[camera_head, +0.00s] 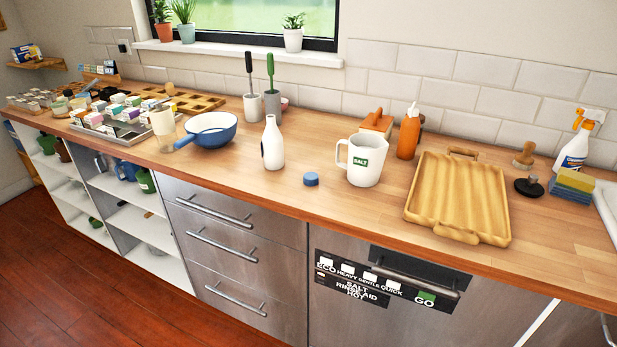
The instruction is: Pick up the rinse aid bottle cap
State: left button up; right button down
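A small round blue cap (311,179) lies on the wooden counter, near its front edge. It stands apart from the things around it. A white bottle (272,146) with a narrow neck and a dark patch on its left side stands upright to the left of and a little behind the cap. Neither of my grippers shows in the head view.
A white jug (362,164) with a green SALT label stands right of the cap. An orange bottle (408,134) and a ridged yellow tray (490,165) are farther right. A blue bowl (211,130) is left of the white bottle. Counter in front of the cap is clear.

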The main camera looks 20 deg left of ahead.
aim_at(310, 179)
jog(key=i+j+z, duration=0.1)
jog(key=j, duration=0.4)
jog(key=i+j+z, duration=0.1)
jog(key=j, duration=0.45)
jog(key=i+j+z, duration=0.1)
jog(key=j, duration=0.45)
jog(key=i+j+z, duration=0.1)
jog(key=j, duration=0.45)
